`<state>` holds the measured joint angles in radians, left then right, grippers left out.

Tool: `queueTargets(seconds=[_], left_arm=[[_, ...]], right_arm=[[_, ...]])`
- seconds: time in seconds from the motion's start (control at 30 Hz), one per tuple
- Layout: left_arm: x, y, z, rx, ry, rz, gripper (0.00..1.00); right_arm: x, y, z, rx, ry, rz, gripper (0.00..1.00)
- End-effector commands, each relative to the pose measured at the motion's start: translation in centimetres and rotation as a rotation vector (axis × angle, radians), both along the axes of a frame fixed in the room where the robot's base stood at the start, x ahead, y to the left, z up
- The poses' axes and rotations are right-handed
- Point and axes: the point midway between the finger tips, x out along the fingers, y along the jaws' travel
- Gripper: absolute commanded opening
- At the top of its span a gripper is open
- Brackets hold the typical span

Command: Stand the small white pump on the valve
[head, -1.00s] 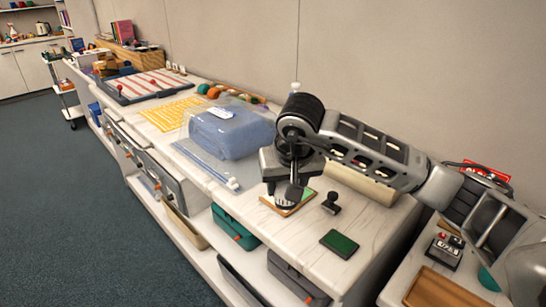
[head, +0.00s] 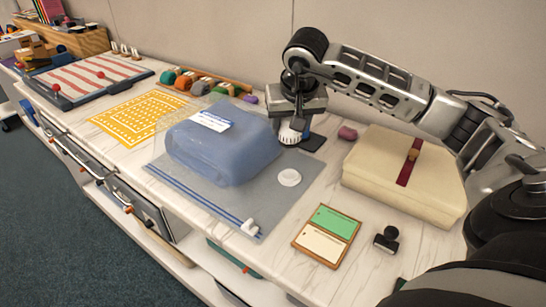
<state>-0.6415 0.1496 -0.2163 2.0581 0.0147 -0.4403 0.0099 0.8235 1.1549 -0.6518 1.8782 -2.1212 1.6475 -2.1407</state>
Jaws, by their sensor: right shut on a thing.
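My right gripper (head: 293,128) points down beyond the bag and is shut on the small white pump (head: 290,136), a white ribbed piece mostly hidden by the fingers. I cannot tell whether the pump touches the surface below. The valve (head: 289,177) is a flat white disc on the clear bag (head: 195,192), in front of the pump and apart from it in the picture. The bag holds a folded blue bundle (head: 222,152) with a white label. My left gripper is not in view.
A dark pad (head: 313,142) lies beside the pump. A cream box with a red strap (head: 400,175), a green-and-cream card (head: 327,236) and a black stamp (head: 387,238) are at right. A white slider (head: 250,228) sits on the bag's front edge. Several coloured rolls (head: 200,84) lie behind.

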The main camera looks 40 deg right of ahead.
Motion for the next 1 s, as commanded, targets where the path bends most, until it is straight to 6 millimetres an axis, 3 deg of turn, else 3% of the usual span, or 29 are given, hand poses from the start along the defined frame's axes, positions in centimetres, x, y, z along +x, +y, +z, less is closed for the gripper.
queueTargets(seconds=[0.2, 0.47, 0.63, 1.0], left_arm=[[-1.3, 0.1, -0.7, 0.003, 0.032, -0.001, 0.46], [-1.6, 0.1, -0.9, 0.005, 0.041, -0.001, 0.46], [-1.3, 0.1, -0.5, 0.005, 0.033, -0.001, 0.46], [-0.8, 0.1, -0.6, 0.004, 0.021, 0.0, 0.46]], right_arm=[[-0.1, 0.0, -4.1, 0.0, 0.004, -0.001, 0.18], [-0.1, 0.0, -6.4, 0.0, 0.001, 0.0, 0.18], [-0.1, 0.0, -8.8, 0.001, 0.003, 0.0, 0.18], [0.0, 0.0, -9.6, -0.002, 0.0, 0.001, 0.18]])
